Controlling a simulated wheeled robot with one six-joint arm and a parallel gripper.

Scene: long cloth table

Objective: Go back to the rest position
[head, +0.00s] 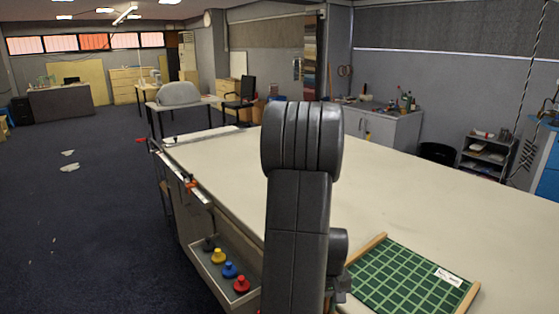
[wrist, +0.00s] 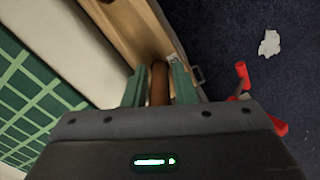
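My gripper (wrist: 159,80) shows in the wrist view, with its two green fingers apart. A brown, rounded upright thing (wrist: 159,84) shows between the fingers. I cannot tell whether the fingers touch it or it lies beyond them. In the head view my dark arm stands up in the middle, and my gripper is not clearly seen there.
The long cloth table (head: 430,205) carries a green gridded board (head: 405,278) at the right front. A tray (head: 222,262) at its left side holds yellow, blue and red knobs. Orange clamps (head: 191,184) sit on the left edge. Dark floor (head: 90,220) is open at left.

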